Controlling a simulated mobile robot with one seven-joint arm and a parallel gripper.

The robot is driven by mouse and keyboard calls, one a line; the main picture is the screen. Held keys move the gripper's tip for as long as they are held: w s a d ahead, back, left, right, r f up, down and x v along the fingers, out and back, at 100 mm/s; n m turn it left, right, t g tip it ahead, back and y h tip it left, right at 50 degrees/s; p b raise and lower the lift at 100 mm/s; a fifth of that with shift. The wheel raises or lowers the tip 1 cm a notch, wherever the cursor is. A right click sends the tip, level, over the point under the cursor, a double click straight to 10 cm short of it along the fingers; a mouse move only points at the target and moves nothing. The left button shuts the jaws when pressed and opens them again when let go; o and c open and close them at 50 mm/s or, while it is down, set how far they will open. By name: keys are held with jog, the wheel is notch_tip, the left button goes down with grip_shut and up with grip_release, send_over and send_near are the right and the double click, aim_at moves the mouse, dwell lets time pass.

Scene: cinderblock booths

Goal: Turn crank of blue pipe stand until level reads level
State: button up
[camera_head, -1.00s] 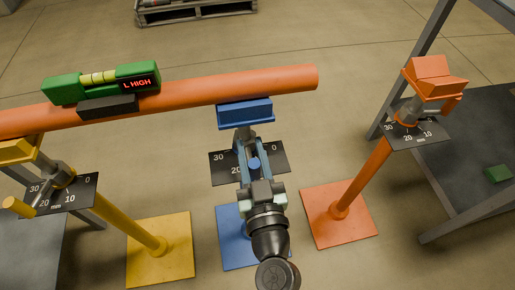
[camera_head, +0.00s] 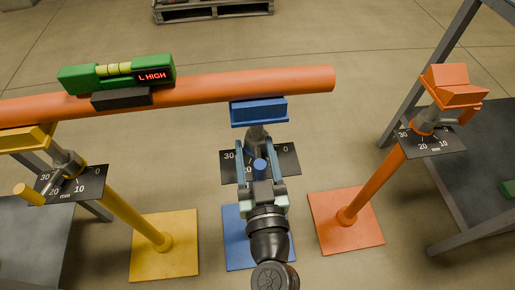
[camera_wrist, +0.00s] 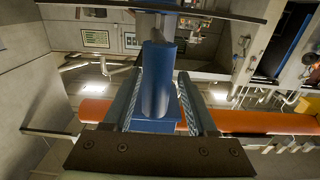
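The blue pipe stand (camera_head: 259,111) holds up the right part of an orange pipe (camera_head: 230,89). A green level (camera_head: 116,74) on the pipe reads "L HIGH" in red. The blue crank handle (camera_head: 260,165) is in front of the stand's dark mm scale (camera_head: 288,162); its pointer is hidden. My gripper (camera_head: 260,153) is around the handle, one finger on each side, and looks open, with gaps beside the handle. In the wrist view the blue handle (camera_wrist: 157,85) stands between the two fingers of my gripper (camera_wrist: 160,88).
A yellow stand (camera_head: 28,138) supports the pipe at left. An orange stand (camera_head: 452,88) at right is apart from the pipe. Grey tables stand at the left and right edges. A pallet (camera_head: 213,10) lies at the back. The floor between is clear.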

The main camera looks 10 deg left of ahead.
jog(key=shift+d, duration=0.15)
jog(key=shift+s+d, duration=0.15)
jog(key=shift+s, duration=0.25)
jog(key=b+v, duration=0.4)
jog(key=v, duration=0.8)
jog(key=shift+r, duration=0.15)
